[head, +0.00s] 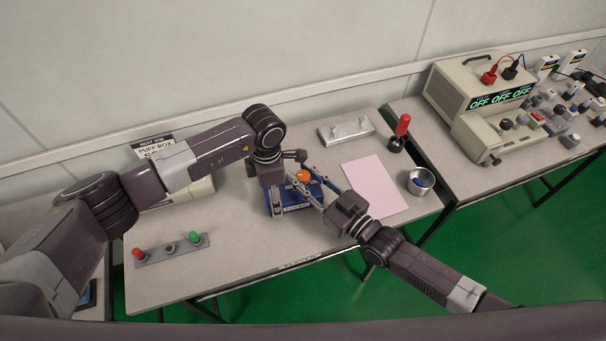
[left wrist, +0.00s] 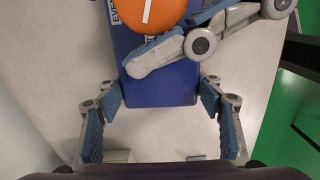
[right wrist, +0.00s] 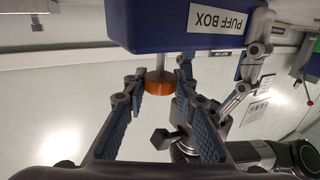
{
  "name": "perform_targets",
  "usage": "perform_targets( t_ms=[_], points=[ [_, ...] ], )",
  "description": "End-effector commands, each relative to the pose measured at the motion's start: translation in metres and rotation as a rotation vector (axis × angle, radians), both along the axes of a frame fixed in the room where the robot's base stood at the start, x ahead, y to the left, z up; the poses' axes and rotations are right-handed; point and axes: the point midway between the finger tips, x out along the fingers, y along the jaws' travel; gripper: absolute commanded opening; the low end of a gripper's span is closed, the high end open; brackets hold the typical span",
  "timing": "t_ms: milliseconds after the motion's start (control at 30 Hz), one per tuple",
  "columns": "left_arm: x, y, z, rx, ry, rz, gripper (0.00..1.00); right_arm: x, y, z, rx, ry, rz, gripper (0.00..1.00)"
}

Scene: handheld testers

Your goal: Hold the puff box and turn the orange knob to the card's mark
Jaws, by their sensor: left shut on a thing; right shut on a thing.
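The blue puff box (head: 311,194) stands near the middle of the table; its PUFF BOX label shows in the right wrist view (right wrist: 217,19). My left gripper (left wrist: 160,96) is shut on the box, one finger at each side. The orange knob (head: 303,175) is on the box, with a white pointer line in the left wrist view (left wrist: 148,10). My right gripper (right wrist: 160,88) is shut on the knob (right wrist: 159,84), its fingers on either side. The card (head: 158,147) at the back left reads PUFF BOX; my left arm hides its lower part.
A pink sheet (head: 373,187), a metal cup (head: 420,183) and a red-handled tool (head: 401,130) are on the right. A grey plate (head: 346,130) lies behind. A strip with red and green knobs (head: 170,252) lies front left. The front middle is clear.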

Motion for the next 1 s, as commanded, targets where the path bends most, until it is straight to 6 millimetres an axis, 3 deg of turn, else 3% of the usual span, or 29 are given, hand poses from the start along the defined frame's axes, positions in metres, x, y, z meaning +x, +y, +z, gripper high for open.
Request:
perform_targets(
  t_ms=[200,600,633,700,800,1000],
  points=[
    [-0.0009,-0.0015,-0.0003,-0.002,0.002,-0.002,0.38,0.0004,0.0005,0.0019,0.0,-0.004,0.09,0.01],
    [-0.001,-0.0015,-0.0005,-0.002,0.002,-0.002,0.38,-0.0001,-0.0004,0.0012,0.003,0.0,0.103,0.01],
    [-0.001,-0.0014,-0.0005,-0.002,0.002,-0.002,0.38,-0.0001,-0.0004,0.0012,0.003,0.0,0.102,0.29],
    [-0.001,-0.0014,-0.0005,-0.002,0.002,-0.002,0.38,0.0,-0.0004,0.001,0.003,0.0,0.102,0.36],
    [-0.0011,-0.0013,-0.0006,-0.002,0.002,-0.002,0.38,-0.0001,-0.0005,0.0007,0.002,0.0,0.102,0.44],
    [-0.0011,-0.0012,-0.0006,-0.002,0.002,-0.002,0.38,-0.0002,-0.0007,0.0002,0.001,0.001,0.101,0.44]
  ],
)
